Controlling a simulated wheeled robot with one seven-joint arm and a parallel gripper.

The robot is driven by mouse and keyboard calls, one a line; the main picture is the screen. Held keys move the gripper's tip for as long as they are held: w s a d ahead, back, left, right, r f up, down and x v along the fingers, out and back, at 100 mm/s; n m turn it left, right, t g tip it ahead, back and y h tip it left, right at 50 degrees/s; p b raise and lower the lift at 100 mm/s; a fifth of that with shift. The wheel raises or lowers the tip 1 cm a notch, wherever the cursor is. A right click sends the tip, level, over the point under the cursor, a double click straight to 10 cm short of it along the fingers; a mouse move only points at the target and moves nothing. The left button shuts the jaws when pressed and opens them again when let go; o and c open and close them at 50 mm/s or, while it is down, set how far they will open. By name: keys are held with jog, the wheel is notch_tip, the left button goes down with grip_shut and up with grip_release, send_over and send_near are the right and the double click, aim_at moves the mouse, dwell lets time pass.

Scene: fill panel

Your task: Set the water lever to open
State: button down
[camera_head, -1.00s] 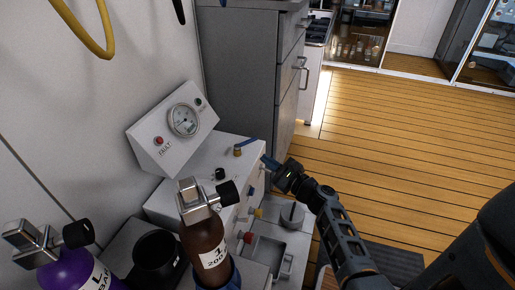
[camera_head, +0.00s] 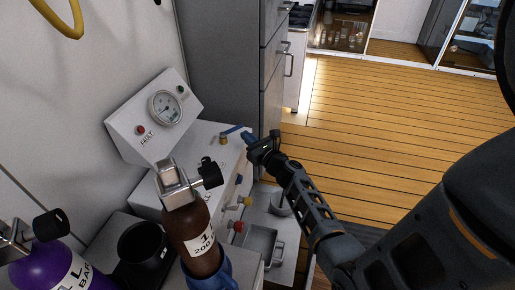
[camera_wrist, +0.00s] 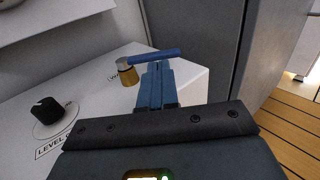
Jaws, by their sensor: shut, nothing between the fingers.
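The water lever (camera_head: 234,129) is a blue handle on a brass valve (camera_head: 223,139) on top of the white panel box (camera_head: 205,136). In the wrist view the blue lever (camera_wrist: 157,55) points right from its brass valve (camera_wrist: 127,73). My gripper (camera_head: 247,137) is at the right end of the lever. In the wrist view my gripper (camera_wrist: 157,68) has its blue fingers together, with the tips just under or against the lever's near side; I cannot tell whether they touch. Nothing shows between the fingers.
A black knob (camera_wrist: 47,110) sits left on the box top. A gauge housing (camera_head: 157,115) stands behind. A brown bottle (camera_head: 196,235) and purple bottle (camera_head: 60,270) stand in front. A grey cabinet (camera_head: 222,70) is close behind; open wooden floor (camera_head: 390,120) lies right.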

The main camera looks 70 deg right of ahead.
aim_at(241, 127)
jog(key=shift+x, duration=1.55)
jog(key=shift+w+d+n+t+y, duration=0.1)
jog(key=shift+d+n+t+y, duration=0.15)
jog(key=shift+n+t+y, duration=0.35)
jog(key=shift+w+d+r+y, duration=0.1)
jog(key=shift+d+y, duration=0.1)
jog(key=shift+y, duration=0.3)
jog(key=n+y, duration=0.1)
jog(key=d+n+t+y, duration=0.1)
jog(key=y, duration=0.1)
jog(key=shift+w, duration=0.35)
jog(key=n+y, duration=0.1)
jog(key=y, duration=0.1)
jog(key=w+d+n+y+b, duration=0.1)
jog(key=n+y, duration=0.1)
jog(key=shift+w+t, duration=0.1)
jog(key=shift+t, duration=0.3)
jog(key=shift+w+b, duration=0.15)
jog(key=shift+b, duration=0.15)
jog(key=shift+w+d, duration=0.1)
jog(key=shift+d, duration=0.05)
jog(key=shift+w, duration=0.1)
